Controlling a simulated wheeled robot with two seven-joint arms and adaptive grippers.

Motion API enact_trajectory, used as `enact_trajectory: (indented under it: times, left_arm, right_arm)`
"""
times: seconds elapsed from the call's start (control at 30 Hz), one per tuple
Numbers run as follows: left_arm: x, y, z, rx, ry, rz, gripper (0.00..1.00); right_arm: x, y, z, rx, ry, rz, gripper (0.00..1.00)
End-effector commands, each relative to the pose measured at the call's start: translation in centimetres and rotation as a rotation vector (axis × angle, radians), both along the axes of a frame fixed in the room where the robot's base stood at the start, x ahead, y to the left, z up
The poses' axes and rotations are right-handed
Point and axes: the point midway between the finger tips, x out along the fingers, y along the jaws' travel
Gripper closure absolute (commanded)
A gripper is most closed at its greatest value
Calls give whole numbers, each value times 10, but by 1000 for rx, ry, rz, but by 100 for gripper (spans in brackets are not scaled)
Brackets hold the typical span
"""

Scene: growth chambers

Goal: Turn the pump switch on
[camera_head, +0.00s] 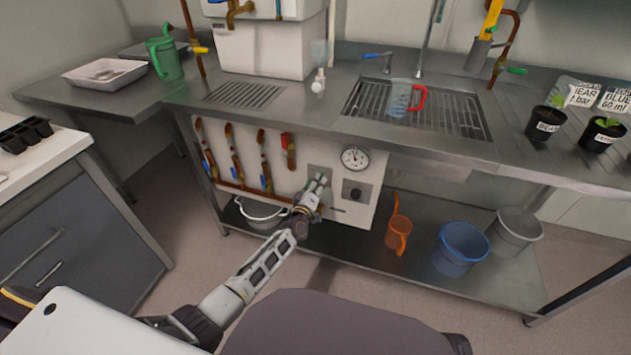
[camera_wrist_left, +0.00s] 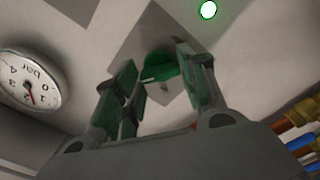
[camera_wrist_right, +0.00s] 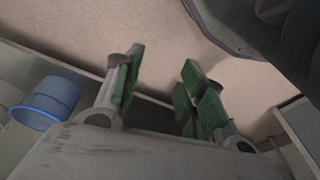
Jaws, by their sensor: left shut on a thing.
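A green knob (camera_wrist_left: 160,66) sits on a grey square plate (camera_wrist_left: 128,36) in the left wrist view; I take it as the pump switch. My left gripper (camera_head: 319,181) reaches the front panel below the bench, left of the gauge. In the left wrist view its fingers (camera_wrist_left: 160,88) stand on either side of the knob, shut on it; they hide part of it. A small round lamp (camera_wrist_left: 208,9) near the plate looks bright with a green rim. My right gripper (camera_wrist_right: 160,88) is open and empty over the floor in the right wrist view.
A pressure gauge (camera_head: 355,157) and a dark knob (camera_head: 356,193) are right of my left gripper. Copper pipes with valves (camera_head: 265,165) are left. An orange jug (camera_head: 398,232), a blue bucket (camera_head: 461,247) and a grey bucket (camera_head: 514,228) stand on the lower shelf.

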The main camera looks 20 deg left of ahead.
Motion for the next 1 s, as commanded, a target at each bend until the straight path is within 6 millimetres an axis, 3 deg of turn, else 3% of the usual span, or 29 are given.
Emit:
enact_trajectory:
  times: [0.33,0.83,0.87,1.0]
  left_arm:
    - [-1,-1,-1,171,-2,-2,83]
    - [-1,-1,-2,199,-3,-2,83]
    - [-1,-1,-2,199,-3,-2,58]
    - [-1,-1,-2,198,-4,-2,40]
  right_arm:
    - [-5,-4,-15,-15,32,-2,60]
    - [-7,-5,-18,-17,36,-2,60]
    - [-7,-5,-18,-17,36,-2,60]
    - [-7,-5,-18,-17,36,-2,60]
